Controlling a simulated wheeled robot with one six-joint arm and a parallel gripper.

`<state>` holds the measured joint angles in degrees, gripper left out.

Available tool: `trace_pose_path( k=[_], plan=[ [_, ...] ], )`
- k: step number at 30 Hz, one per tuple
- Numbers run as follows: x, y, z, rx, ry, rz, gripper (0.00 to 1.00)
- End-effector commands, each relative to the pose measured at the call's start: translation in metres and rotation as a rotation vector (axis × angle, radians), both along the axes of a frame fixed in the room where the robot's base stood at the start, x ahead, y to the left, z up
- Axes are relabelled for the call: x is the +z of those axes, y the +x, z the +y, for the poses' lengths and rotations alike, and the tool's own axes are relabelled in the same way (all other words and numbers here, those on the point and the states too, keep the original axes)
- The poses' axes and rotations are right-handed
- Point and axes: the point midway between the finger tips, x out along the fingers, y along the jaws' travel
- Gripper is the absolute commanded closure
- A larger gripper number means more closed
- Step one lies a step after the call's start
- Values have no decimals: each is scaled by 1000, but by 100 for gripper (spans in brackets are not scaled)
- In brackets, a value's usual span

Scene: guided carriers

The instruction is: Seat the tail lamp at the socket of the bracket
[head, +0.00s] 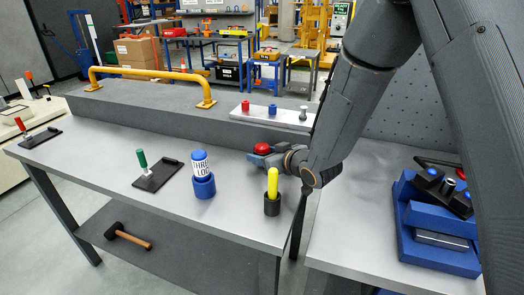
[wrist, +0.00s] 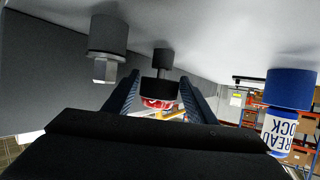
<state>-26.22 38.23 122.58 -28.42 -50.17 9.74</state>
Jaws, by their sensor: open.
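A red domed part, which I take for the tail lamp (head: 262,148), shows at my gripper (head: 264,158) on the left bench. In the wrist view, which looks upside down, red of the lamp (wrist: 158,103) shows below a dark body between the two fingers of my gripper (wrist: 158,80). The fingers are apart, one on each side; contact cannot be told. A black angled part with a silver post, perhaps the bracket (head: 455,198), sits on a blue fixture (head: 440,257) on the right bench. My arm hides part of that area, and the socket is not clear.
A yellow marker (head: 272,182) stands in a black cup close to my gripper. A labelled bottle (head: 200,164) stands in a blue cup (head: 204,187). A dark holder (wrist: 108,35) with a silver hex piece is nearby. A white tray (head: 270,120) lies behind on the ledge.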

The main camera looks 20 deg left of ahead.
Motion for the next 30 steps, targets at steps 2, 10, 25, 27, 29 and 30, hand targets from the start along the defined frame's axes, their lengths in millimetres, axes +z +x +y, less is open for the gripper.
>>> trace_pose_path(
  k=[2, 10, 25, 27, 29, 30],
  plan=[
    [0, 1, 1, 0, 0, 0, 49],
    [0, 1, 1, 0, 0, 0, 66],
    [5, 1, 1, 0, 1, -2, 85],
    [11, 2, 1, 1, 2, -4, 85],
    [17, 2, 1, 0, 2, -3, 85],
    [21, 2, 1, -1, 2, -4, 85]
  ],
)
